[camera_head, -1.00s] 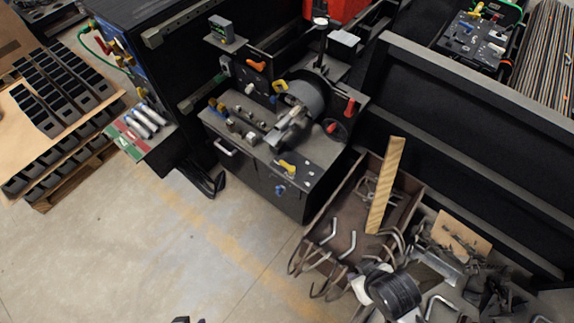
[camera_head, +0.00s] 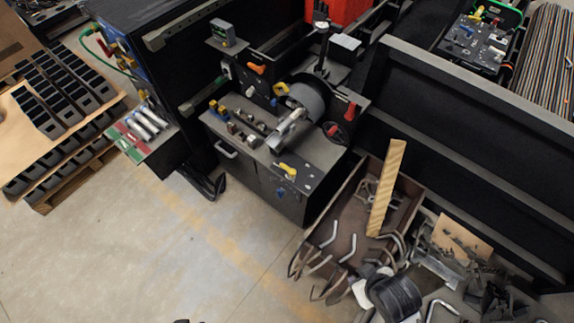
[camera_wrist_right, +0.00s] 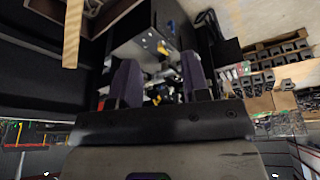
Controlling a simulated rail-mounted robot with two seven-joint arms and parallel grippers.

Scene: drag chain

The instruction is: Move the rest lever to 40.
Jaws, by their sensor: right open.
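The machine bench (camera_head: 313,150) stands upper centre in the head view with several coloured levers. An orange lever (camera_head: 257,69) and a yellow lever (camera_head: 281,88) sit on its back panel, red handles (camera_head: 350,111) at its right side. Another yellow lever (camera_head: 288,169) lies on the front dark plate. I cannot tell which is the rest lever, and no scale is readable. My right gripper (camera_wrist_right: 158,84) is open, its two dark fingers apart with nothing held. It points towards the bench from a distance; a yellow lever (camera_wrist_right: 163,48) shows beyond the fingers. My left gripper is not in view.
A brown bin (camera_head: 338,225) with bent hooks and a wooden strip (camera_head: 386,188) stands right of the bench. Metal scraps (camera_head: 465,260) lie beyond it. A black wall (camera_head: 455,120) bounds the right.

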